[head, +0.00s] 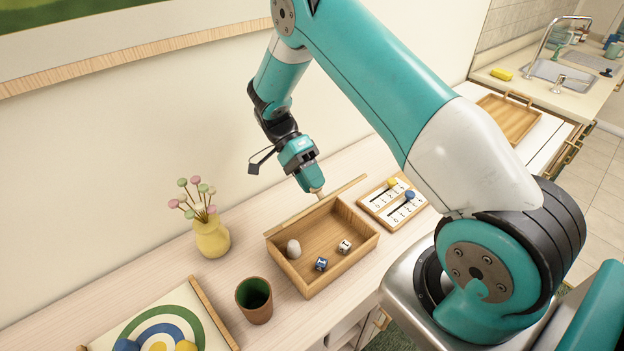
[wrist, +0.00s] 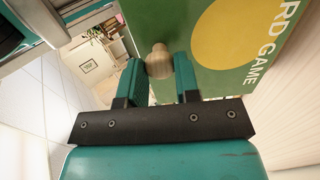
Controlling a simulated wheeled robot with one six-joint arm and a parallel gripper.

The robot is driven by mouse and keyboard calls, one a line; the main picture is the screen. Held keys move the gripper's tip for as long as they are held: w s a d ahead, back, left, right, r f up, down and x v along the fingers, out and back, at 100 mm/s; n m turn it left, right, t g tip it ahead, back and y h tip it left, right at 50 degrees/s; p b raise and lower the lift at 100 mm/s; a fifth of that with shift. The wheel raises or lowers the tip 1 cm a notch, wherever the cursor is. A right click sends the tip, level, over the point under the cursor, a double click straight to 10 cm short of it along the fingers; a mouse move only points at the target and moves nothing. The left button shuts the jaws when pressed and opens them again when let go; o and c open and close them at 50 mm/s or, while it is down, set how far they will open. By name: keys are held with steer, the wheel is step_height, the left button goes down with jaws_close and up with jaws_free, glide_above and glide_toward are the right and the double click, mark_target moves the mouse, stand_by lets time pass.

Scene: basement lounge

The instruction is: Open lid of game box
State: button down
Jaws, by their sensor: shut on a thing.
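The wooden game box (head: 350,263) stands open on the pale cabinet top, its inside in plain view. Its lid (head: 345,190) stands raised, about upright, along the box's back edge and shows edge-on in the head view. In the wrist view the lid's green face (wrist: 215,50) carries a yellow disc and the letters "RD GAME". My gripper (head: 315,189) is at the lid from behind. It is shut on the lid's round wooden knob (wrist: 158,62), which sits between the two teal fingers. Inside the box are a white egg-shaped piece (head: 293,249) and two dice (head: 321,264).
A scoring board (head: 392,203) with yellow and blue pieces lies right of the box. A brown cup (head: 254,300) and a yellow vase (head: 211,238) with flowers stand left of it. A target board (head: 165,330) is at front left. The wall rises close behind.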

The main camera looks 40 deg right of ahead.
steer(key=c, duration=0.8)
jaws_free()
steer(key=shift+r, duration=0.1)
step_height(320, 180, up, 20)
steer(key=p, duration=1.1)
steer(key=shift+c, duration=0.6)
